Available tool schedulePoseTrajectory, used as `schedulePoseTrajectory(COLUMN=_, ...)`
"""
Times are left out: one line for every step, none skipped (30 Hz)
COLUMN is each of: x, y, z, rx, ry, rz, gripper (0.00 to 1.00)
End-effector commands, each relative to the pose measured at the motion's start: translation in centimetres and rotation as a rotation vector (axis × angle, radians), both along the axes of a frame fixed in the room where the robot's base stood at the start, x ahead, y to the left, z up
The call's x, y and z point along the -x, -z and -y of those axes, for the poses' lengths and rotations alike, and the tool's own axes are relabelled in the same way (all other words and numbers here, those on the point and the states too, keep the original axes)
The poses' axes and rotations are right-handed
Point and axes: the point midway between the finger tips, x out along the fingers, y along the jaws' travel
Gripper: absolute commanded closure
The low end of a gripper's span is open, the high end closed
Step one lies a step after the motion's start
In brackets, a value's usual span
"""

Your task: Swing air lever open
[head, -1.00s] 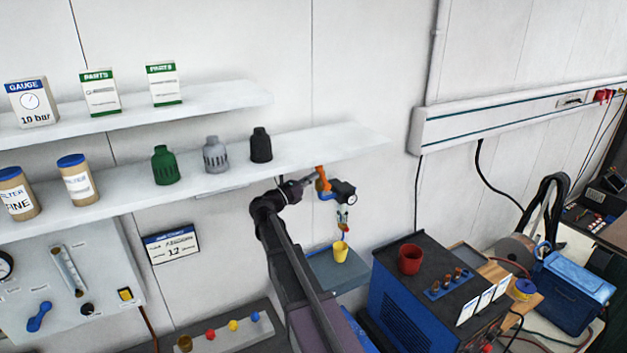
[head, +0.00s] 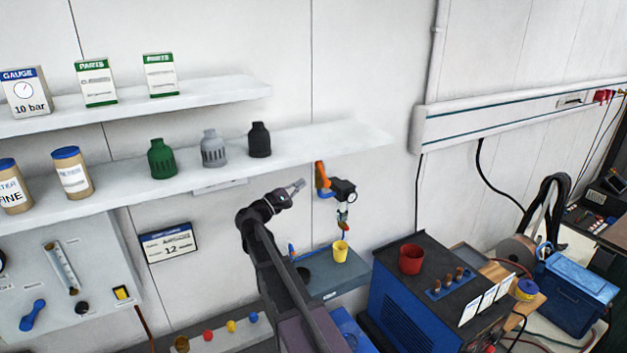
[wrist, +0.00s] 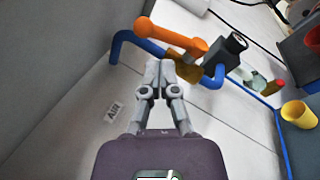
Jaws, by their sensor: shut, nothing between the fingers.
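The orange air lever (head: 321,174) is on the wall pipework below the right end of the lower shelf.
The lower shelf (head: 340,139) overhangs close above. A yellow cup (head: 340,251) stands on a small grey ledge (head: 330,283) below the pipework. A blue machine (head: 400,295) carrying a red cup (head: 411,259) stands at right. An AIR label (wrist: 114,112) is on the wall.

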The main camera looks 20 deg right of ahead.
Motion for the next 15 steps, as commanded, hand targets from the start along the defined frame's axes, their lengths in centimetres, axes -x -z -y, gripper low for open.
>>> schedulePoseTrajectory(x=0.1, y=0.3, z=-0.3, rx=-0.013, ry=-0.021, rz=0.063, gripper=1.0)
schedulePoseTrajectory(x=0.2, y=0.4, z=-0.5, rx=-0.022, ry=-0.034, rz=0.104, gripper=1.0)
schedulePoseTrajectory(x=0.3, y=0.5, z=-0.7, rx=-0.033, ry=-0.051, rz=0.158, gripper=1.0)
schedulePoseTrajectory(x=0.3, y=0.6, z=-0.8, rx=-0.042, ry=-0.064, rz=0.198, gripper=1.0)
schedulePoseTrajectory(x=0.4, y=0.7, z=-1.0, rx=-0.05, ry=-0.078, rz=0.238, gripper=1.0)
schedulePoseTrajectory(x=0.4, y=0.8, z=-1.2, rx=-0.061, ry=-0.097, rz=0.291, gripper=1.0)
schedulePoseTrajectory(x=0.5, y=0.9, z=-1.4, rx=-0.07, ry=-0.11, rz=0.332, gripper=1.0)
schedulePoseTrajectory(x=0.5, y=0.9, z=-1.5, rx=-0.079, ry=-0.124, rz=0.372, gripper=1.0)
schedulePoseTrajectory(x=0.6, y=1.0, z=-1.8, rx=-0.091, ry=-0.142, rz=0.425, gripper=1.0)
schedulePoseTrajectory(x=0.6, y=1.1, z=-1.9, rx=-0.099, ry=-0.156, rz=0.465, gripper=1.0)
schedulePoseTrajectory(x=0.7, y=1.2, z=-2.1, rx=-0.109, ry=-0.171, rz=0.505, gripper=1.0)
schedulePoseTrajectory(x=0.7, y=1.3, z=-2.3, rx=-0.121, ry=-0.189, rz=0.558, gripper=1.0)
schedulePoseTrajectory(x=0.8, y=1.4, z=-2.5, rx=-0.13, ry=-0.203, rz=0.599, gripper=1.0)
schedulePoseTrajectory(x=0.8, y=1.5, z=-2.6, rx=-0.139, ry=-0.216, rz=0.638, gripper=1.0)
schedulePoseTrajectory(x=0.9, y=1.6, z=-2.8, rx=-0.152, ry=-0.235, rz=0.691, gripper=1.0)
